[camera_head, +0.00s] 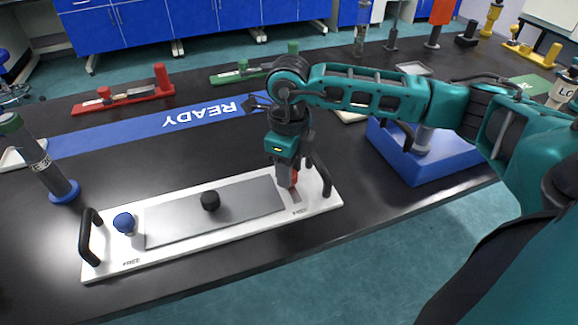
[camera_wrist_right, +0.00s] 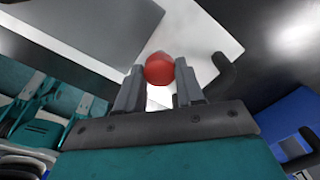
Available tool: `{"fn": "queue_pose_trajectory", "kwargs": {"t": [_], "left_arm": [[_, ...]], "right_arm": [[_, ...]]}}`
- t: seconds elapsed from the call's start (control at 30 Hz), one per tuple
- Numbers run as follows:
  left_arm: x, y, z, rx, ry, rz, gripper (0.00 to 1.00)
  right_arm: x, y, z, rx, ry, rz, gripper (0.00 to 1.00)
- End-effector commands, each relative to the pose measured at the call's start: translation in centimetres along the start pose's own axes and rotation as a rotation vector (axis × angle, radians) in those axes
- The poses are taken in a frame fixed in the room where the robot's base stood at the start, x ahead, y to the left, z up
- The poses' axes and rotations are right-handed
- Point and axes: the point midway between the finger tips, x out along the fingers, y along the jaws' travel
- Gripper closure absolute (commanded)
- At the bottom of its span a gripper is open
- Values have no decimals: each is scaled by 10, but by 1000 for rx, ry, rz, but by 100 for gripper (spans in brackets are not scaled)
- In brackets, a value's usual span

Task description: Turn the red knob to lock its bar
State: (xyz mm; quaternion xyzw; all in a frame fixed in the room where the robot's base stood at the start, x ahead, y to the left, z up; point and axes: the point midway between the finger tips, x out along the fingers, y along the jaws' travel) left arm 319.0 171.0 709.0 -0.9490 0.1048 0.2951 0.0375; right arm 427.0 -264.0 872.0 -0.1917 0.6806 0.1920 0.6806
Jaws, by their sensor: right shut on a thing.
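The white plate (camera_head: 168,205) lies on the black table with a grey metal cover (camera_head: 240,212) and a small black knob (camera_head: 210,200) on it. The red knob (camera_head: 293,179) is at the plate's right end, mostly hidden by my right gripper (camera_head: 287,182). In the right wrist view the red knob (camera_wrist_right: 159,69) sits between the two grey fingers (camera_wrist_right: 160,88), which are shut on it. A blue knob (camera_head: 123,222) stands at the left end. "FREE" labels (camera_head: 131,262) are printed near both knobs. The bar by the red knob is hard to make out. My left gripper is not in view.
Black handles (camera_head: 90,237) rise at both plate ends; the right one (camera_head: 325,178) is close to my right gripper. A blue block (camera_head: 420,160) stands to the right. Red (camera_head: 125,95) and green (camera_head: 255,68) clamps lie behind. Table is clear in front.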

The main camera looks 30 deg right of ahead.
Motion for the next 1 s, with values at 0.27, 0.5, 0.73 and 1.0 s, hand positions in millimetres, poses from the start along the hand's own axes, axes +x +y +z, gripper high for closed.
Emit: {"fn": "queue_pose_trajectory", "kwargs": {"t": [0.27,0.5,0.73,1.0], "left_arm": [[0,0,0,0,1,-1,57],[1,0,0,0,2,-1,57],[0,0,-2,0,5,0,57],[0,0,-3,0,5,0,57]], "right_arm": [[0,0,0,32,-1,0,93],[0,0,0,161,0,0,93],[0,0,0,364,-1,0,93],[-1,0,0,621,0,0,93]]}}
